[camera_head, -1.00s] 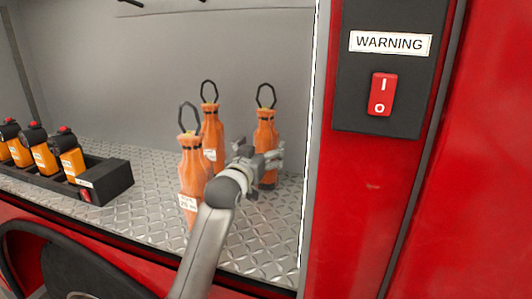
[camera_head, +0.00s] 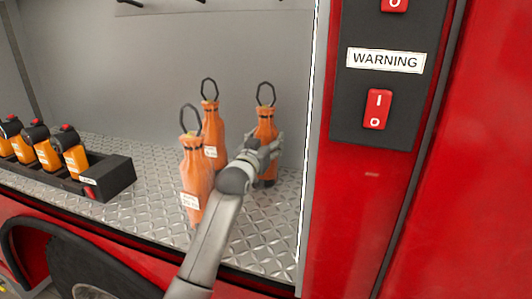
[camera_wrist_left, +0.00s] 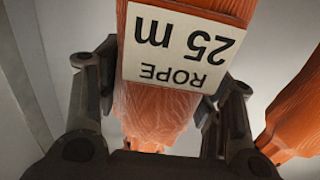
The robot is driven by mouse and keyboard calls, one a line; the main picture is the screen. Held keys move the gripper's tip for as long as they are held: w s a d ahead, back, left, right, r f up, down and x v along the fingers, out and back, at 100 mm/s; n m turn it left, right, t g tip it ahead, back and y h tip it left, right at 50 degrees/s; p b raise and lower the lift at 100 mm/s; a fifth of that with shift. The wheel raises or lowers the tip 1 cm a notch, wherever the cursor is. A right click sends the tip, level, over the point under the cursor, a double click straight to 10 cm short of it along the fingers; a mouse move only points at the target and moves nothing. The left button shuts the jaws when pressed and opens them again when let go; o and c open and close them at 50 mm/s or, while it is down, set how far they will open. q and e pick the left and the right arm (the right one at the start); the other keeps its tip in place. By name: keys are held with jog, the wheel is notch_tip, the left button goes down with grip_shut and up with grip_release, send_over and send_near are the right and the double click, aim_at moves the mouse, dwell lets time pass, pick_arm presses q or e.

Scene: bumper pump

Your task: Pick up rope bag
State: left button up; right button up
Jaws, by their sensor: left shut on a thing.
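Three orange rope bags with black loops stand upright on the metal shelf (camera_head: 255,240). My left gripper (camera_head: 268,150) is at the right rope bag (camera_head: 264,129), its fingers around the bag's middle and shut on it. In the left wrist view this bag (camera_wrist_left: 160,110) lies between the two dark fingers (camera_wrist_left: 155,100), with a label reading ROPE 25 m upside down. The front rope bag (camera_head: 195,172) stands left of my left arm, and the rear rope bag (camera_head: 211,128) stands behind it. Part of another orange bag (camera_wrist_left: 292,125) shows at the wrist view's right edge. My right gripper is not in view.
A black holder (camera_head: 112,180) with several orange and black devices (camera_head: 75,158) stands on the shelf at left. A red frame with a dark switch panel (camera_head: 378,75) borders the compartment at right. A grey wall (camera_head: 150,70) closes the back.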

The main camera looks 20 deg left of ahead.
pick_arm(q)
jog(key=c, duration=0.7)
jog(key=shift+r, duration=0.25)
jog(key=shift+c, duration=0.9)
